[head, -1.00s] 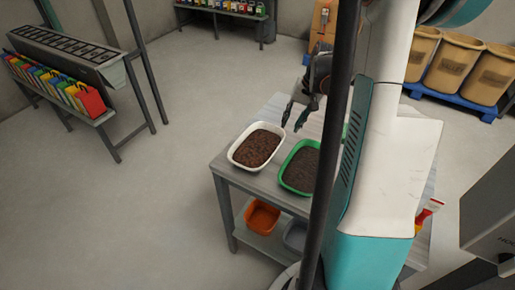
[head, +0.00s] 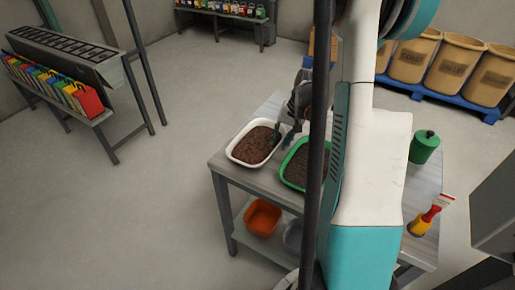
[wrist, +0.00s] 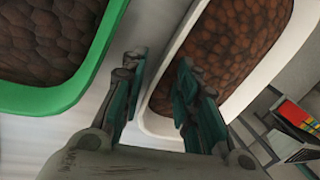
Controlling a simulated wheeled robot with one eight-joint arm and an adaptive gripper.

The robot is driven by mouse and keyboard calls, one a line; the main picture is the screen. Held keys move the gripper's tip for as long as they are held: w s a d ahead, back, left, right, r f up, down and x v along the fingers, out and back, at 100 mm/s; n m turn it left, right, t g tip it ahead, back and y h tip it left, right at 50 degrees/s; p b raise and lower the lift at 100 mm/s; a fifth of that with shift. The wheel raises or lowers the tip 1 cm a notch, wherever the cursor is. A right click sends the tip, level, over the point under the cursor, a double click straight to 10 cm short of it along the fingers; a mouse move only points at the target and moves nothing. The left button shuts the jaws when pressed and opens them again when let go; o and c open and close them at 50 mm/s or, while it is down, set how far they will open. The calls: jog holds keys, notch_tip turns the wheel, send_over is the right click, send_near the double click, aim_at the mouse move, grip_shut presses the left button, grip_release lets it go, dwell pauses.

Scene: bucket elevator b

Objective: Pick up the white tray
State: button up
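The white tray (head: 236,154), filled with brown pellets, sits on the grey table at its left end; it also shows in the wrist view (wrist: 158,126). My gripper (head: 284,136) is at the tray's right side, between it and the green tray. In the wrist view my gripper (wrist: 158,95) is open, with one finger over the white tray's inside and the other outside its near wall. The wall lies between the fingers, with a gap to the outer finger. Whether the inner finger touches the pellets cannot be told.
The green tray (head: 288,178) with dark pellets stands close to the right, also in the wrist view (wrist: 60,98). An orange bin (head: 262,217) is on the shelf below. A dark post crosses the view.

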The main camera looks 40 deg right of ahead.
grip_shut()
jog(key=shift+r, duration=0.2)
